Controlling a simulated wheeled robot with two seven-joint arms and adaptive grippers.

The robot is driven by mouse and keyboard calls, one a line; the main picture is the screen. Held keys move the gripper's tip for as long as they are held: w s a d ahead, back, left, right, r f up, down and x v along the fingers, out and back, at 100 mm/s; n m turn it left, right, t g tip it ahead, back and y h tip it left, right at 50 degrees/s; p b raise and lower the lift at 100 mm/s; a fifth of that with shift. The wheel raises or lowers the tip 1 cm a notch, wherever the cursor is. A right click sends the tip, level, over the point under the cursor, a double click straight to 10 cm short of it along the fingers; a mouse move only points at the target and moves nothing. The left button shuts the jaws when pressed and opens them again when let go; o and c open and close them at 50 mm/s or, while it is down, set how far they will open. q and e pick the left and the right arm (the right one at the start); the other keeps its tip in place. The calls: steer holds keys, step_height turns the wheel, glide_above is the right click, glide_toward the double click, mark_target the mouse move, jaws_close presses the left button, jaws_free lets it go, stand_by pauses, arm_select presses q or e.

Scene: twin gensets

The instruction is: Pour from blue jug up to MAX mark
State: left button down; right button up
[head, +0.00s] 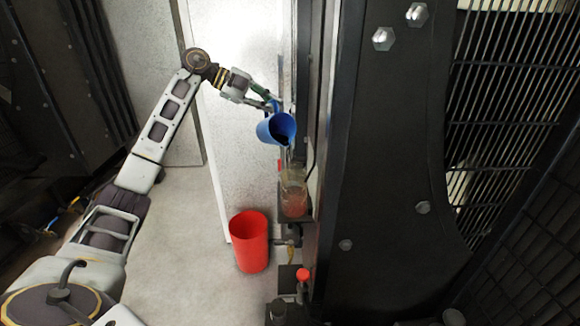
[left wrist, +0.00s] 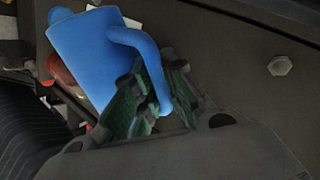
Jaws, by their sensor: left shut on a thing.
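A blue jug (head: 275,129) is tilted above a clear container (head: 293,193) in the head view, its dark opening facing down and right. Reddish liquid fills the lower part of the container; I cannot make out a MAX mark. My left gripper (head: 272,103) is shut on the jug's handle. In the left wrist view the left gripper's green-padded fingers (left wrist: 150,100) close around the handle of the jug (left wrist: 88,55). Whether liquid is leaving the jug is too small to tell. My right gripper is not in view.
A red open bucket (head: 249,243) stands below and left of the container. A red knob (head: 303,275) and pipe fittings sit lower down. A large dark machine panel (head: 385,150) with bolts and a grille blocks the right. Pale floor is clear at left.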

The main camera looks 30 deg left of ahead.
arm_select(q)
steer(key=shift+s+d+r+b, duration=0.15)
steer(key=shift+d+r+b, duration=0.1)
steer(key=shift+r+b, duration=0.05)
stand_by(0.7)
steer(key=shift+s+d+r+m+y+b, duration=0.15)
steer(key=shift+d+r+m+y+b, duration=0.1)
steer(key=shift+r+m+y+b, duration=0.25)
stand_by(1.3)
steer(key=shift+s+d+r+t, duration=0.2)
steer(key=shift+d+t, duration=0.05)
steer(key=shift+t, duration=0.05)
stand_by(0.7)
steer(key=shift+s+d+r+m+y, duration=0.15)
steer(key=shift+d+r+m+y, duration=0.15)
steer(key=shift+y, duration=0.2)
stand_by(1.0)
steer(key=shift+a, duration=0.15)
